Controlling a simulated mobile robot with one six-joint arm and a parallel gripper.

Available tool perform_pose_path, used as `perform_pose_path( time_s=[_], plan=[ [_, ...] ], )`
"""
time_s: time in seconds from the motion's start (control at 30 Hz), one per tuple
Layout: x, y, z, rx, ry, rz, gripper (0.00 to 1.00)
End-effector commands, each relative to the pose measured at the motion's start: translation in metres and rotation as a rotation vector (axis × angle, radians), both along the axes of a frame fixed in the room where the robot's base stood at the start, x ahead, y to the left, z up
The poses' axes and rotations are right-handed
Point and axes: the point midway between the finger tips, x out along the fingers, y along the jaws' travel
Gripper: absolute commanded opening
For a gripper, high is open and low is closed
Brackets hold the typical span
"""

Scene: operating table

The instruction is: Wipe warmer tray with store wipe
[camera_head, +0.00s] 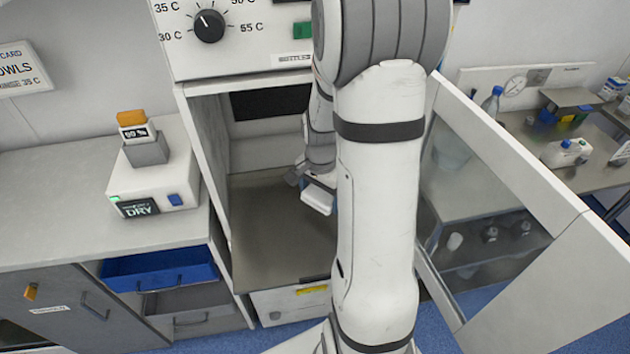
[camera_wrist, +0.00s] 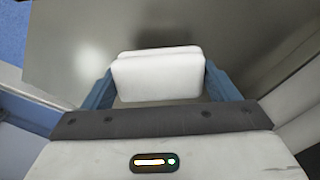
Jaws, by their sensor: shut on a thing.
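My gripper (camera_wrist: 158,90) is shut on a white wipe (camera_wrist: 158,75), with a blue finger on each side of it. In the head view the wipe (camera_head: 318,200) is inside the open warmer, just over the grey metal warmer tray (camera_head: 265,235). The tray also fills the top of the wrist view (camera_wrist: 90,50). I cannot tell whether the wipe touches the tray. My arm hides the right part of the warmer's inside and most of my gripper.
The warmer door (camera_head: 520,170) stands open on the right. The warmer's left wall (camera_head: 208,150) bounds the opening. A small white device (camera_head: 155,185) marked DRY stands on the left counter. A blue drawer (camera_head: 160,268) is open below it.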

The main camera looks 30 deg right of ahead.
Motion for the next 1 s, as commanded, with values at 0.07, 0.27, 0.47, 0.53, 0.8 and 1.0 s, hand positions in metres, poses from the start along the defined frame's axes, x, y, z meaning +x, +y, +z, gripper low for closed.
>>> perform_pose_path(
  time_s=[0.07, 0.27, 0.47, 0.53, 0.8, 1.0],
  plan=[
    [0.0, 0.0, 0.011, 0.0, -0.001, 0.0, 0.6],
    [0.0, 0.0, 0.028, 0.0, -0.001, 0.0, 0.6],
    [0.0, 0.0, 0.031, 0.0, 0.0, 0.0, 0.6],
    [0.0, 0.0, 0.031, 0.0, 0.0, 0.0, 0.6],
    [0.0, 0.0, 0.031, 0.0, 0.0, 0.0, 0.6],
    [0.0, 0.0, 0.031, 0.0, 0.0, 0.0, 0.6]
  ],
)
